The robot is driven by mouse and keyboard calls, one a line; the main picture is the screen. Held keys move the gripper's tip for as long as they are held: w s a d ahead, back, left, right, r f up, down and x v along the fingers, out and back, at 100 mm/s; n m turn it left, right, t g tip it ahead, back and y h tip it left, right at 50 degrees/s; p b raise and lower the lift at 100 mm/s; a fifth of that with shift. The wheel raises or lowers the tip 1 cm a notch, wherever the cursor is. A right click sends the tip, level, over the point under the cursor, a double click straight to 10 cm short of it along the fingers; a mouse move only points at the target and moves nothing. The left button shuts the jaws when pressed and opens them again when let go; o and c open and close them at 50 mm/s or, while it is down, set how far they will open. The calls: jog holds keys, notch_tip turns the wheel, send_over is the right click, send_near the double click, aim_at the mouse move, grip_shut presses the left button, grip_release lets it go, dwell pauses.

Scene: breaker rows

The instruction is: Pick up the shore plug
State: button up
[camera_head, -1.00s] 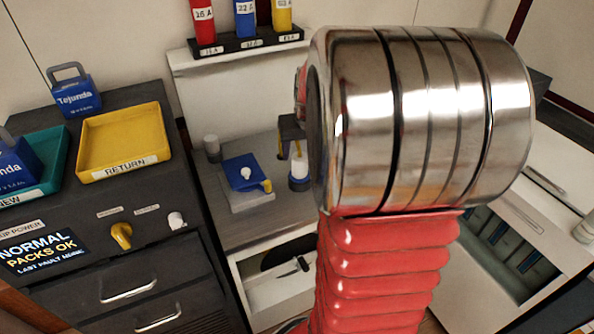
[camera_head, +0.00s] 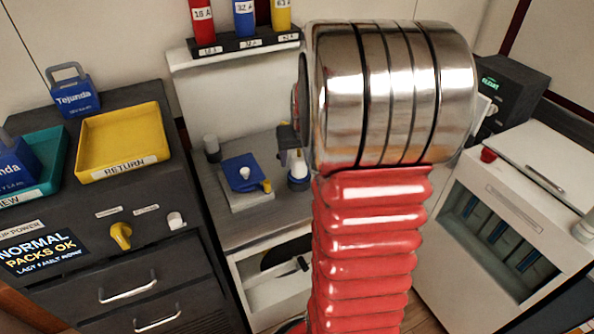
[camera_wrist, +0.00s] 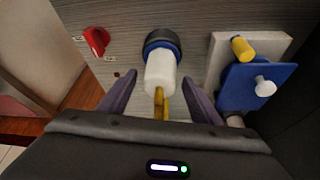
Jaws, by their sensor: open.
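What looks like the shore plug is a white cylinder (camera_wrist: 161,75) with a blue ring and dark base, standing on the grey counter. A yellow part shows at its near end in the wrist view. It also shows in the head view as a small white and blue piece (camera_head: 298,170). My gripper (camera_wrist: 160,76) is open, with one finger on each side of the white body and visible gaps between. In the head view my gripper (camera_head: 291,140) is partly hidden by my arm, just above the plug.
A blue block with a white knob and yellow cylinder (camera_wrist: 255,80) sits on a pale base right of the plug in the wrist view. A red knob (camera_wrist: 96,41) is to the left. A yellow return tray (camera_head: 125,140) stands on the dark cabinet.

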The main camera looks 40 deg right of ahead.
jog(key=c, duration=1.5)
jog(key=shift+o, duration=0.2)
jog(key=shift+r, duration=0.1)
notch_tip(320, 180, up, 10)
jog(key=shift+f, duration=0.1)
jog(key=shift+r, duration=0.2)
dwell(0.4)
jog(key=shift+r, duration=2.1)
